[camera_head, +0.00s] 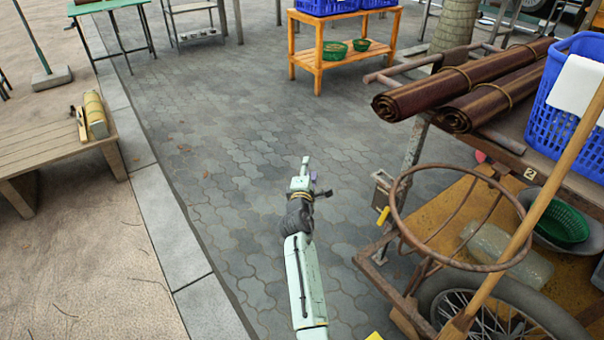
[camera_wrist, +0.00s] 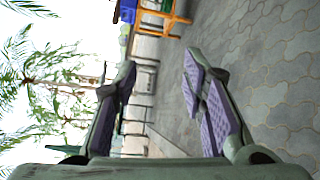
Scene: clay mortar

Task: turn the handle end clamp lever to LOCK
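A small yellow lever (camera_head: 383,215) shows at the left end of the cart, just below a pale metal bracket (camera_head: 384,186). It looks like the clamp lever, but its marking is too small to read. My gripper (camera_head: 310,175) is left of the lever, apart from it, over the paving. In the wrist view my gripper (camera_wrist: 158,68) has its two purple-padded fingers spread with nothing between them. The wrist view is turned sideways and does not show the lever.
The wooden cart (camera_head: 455,215) carries a rusty ring (camera_head: 400,215), rolled brown mats (camera_head: 465,80) and a blue crate (camera_head: 567,115). A wooden pole (camera_head: 545,195) slants across its right. A low platform (camera_head: 50,150) stands left. The paving (camera_head: 230,130) ahead is clear.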

